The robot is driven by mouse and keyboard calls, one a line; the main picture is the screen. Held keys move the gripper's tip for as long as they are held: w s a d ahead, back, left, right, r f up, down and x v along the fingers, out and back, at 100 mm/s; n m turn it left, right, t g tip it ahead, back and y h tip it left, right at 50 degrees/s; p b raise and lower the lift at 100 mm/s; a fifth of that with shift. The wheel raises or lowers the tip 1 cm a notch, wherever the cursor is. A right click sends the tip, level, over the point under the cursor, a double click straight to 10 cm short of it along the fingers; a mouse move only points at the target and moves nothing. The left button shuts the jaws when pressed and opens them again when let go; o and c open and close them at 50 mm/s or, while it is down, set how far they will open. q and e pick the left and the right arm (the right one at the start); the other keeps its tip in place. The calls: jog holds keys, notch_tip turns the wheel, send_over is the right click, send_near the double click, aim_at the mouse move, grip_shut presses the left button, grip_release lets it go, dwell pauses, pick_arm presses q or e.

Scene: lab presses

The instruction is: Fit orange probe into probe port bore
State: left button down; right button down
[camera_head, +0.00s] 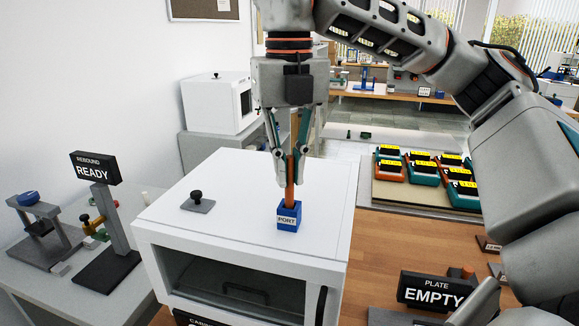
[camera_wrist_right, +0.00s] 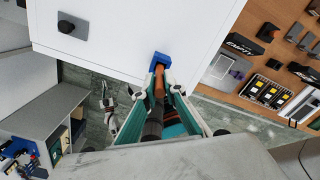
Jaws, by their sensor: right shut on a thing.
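The orange probe (camera_head: 290,196) is upright in my right gripper (camera_head: 290,176), which is shut on it above the white cabinet. The blue port block (camera_head: 288,217), labelled PORT, stands on the cabinet top directly below the gripper. The probe's lower end meets the top of the block in the picture; I cannot tell whether it is inside the bore or just at its mouth. In the right wrist view the probe (camera_wrist_right: 159,84) points at the blue block (camera_wrist_right: 162,62), with its tip overlapping the block's opening.
The white cabinet (camera_head: 180,231) has a dark knob on a grey plate (camera_head: 197,203) left of the port. A REBOUND READY sign (camera_head: 95,168) stands at left. A PLATE EMPTY sign (camera_head: 436,291) and a tray of orange and teal blocks (camera_head: 410,205) are at right.

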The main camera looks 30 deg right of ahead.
jog(key=c, duration=2.1)
grip_release()
jog(key=shift+f, duration=0.15)
notch_tip(320, 180, up, 12)
